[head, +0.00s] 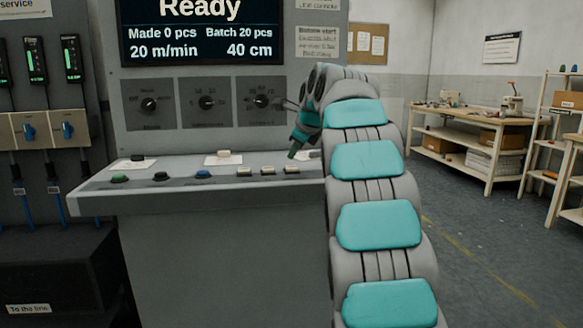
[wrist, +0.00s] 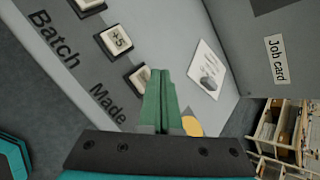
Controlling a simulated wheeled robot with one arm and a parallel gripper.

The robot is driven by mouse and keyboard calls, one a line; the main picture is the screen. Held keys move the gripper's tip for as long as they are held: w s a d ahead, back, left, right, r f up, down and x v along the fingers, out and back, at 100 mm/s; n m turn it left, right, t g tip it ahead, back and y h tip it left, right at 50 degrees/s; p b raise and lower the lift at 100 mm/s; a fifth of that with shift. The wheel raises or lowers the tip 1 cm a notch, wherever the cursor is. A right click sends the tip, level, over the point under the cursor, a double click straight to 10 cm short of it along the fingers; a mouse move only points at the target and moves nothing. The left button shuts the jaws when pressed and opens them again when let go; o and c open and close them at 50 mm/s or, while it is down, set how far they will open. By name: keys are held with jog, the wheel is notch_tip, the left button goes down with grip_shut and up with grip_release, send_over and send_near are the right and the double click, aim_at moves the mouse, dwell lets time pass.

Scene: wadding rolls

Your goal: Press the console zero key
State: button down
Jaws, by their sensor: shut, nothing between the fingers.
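The grey console (head: 225,185) has a sloping key shelf. Three white keys sit in a row near its front edge, the rightmost key (head: 291,170) just below my gripper (head: 293,153). In the wrist view, a "+5" key (wrist: 117,39) shows, and another white key (wrist: 136,76) beside the word "Made" is partly covered by my fingers, so its legend cannot be read. My gripper (wrist: 163,75) has its green fingers shut and empty, tips close to that key. Whether they touch it cannot be told. The console screen (head: 200,30) reads "Ready", "Made 0 pcs".
Dials (head: 207,103) line the upright panel. A picture card (wrist: 208,70) and a yellow disc (wrist: 192,126) lie near my fingers. A workbench (head: 470,140) stands back right.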

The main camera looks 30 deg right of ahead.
aim_at(294, 167)
jog(key=shift+w+r, duration=0.1)
jog(key=shift+r, duration=2.1)
jog(key=shift+s, duration=0.2)
